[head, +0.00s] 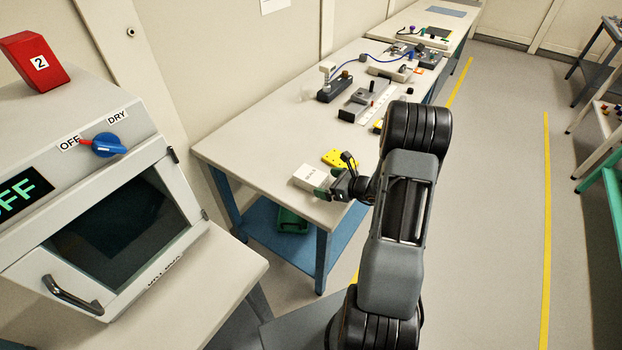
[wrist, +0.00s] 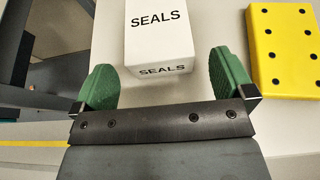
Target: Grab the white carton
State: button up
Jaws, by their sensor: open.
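A white carton (wrist: 159,38) printed "SEALS" stands on the table in the wrist view, just ahead of my gripper (wrist: 164,82). The gripper's two green-padded fingers are open. The carton's near end lies between the fingertips, with a gap on each side. In the head view the white carton (head: 311,178) sits near the front corner of the table, and my gripper (head: 333,190) is right at its near side. The arm and wrist partly hide the gripper there.
A yellow block with black holes (wrist: 287,48) lies to the right of the carton; it also shows in the head view (head: 340,158). The table (head: 240,150) holds several devices farther back. A drying oven (head: 120,230) with a red block (head: 33,60) on top stands at left.

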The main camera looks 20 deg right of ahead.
aim_at(311, 179)
jog(key=x, duration=0.5)
jog(key=shift+p, duration=0.4)
jog(key=c, duration=1)
jog(key=shift+o, duration=0.2)
jog(key=shift+r, duration=0.1)
